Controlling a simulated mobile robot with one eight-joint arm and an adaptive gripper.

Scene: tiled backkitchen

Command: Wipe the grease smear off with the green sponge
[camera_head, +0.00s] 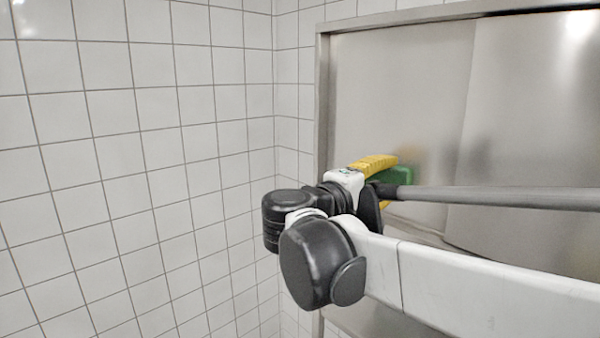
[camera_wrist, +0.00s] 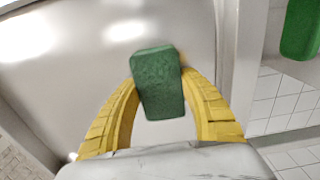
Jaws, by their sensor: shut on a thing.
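My gripper (camera_wrist: 158,84) has yellow fingers and is shut on the green sponge (camera_wrist: 160,95), with one finger on each side of it. The sponge also shows in the head view (camera_head: 404,175), partly hidden behind the fingers and my arm. It is close to the grey metal panel (camera_head: 400,90); I cannot tell whether it touches. A faint brownish blur shows on the panel just above and right of the sponge in the head view. I cannot tell whether this blur is the grease smear or a reflection. No smear is clear in the wrist view.
White tiled walls (camera_head: 150,130) meet in a corner left of the panel. The panel has a raised metal frame (camera_head: 322,110) along its left edge. A second green object (camera_wrist: 301,28) shows at the wrist view's upper right, cut off by the picture edge.

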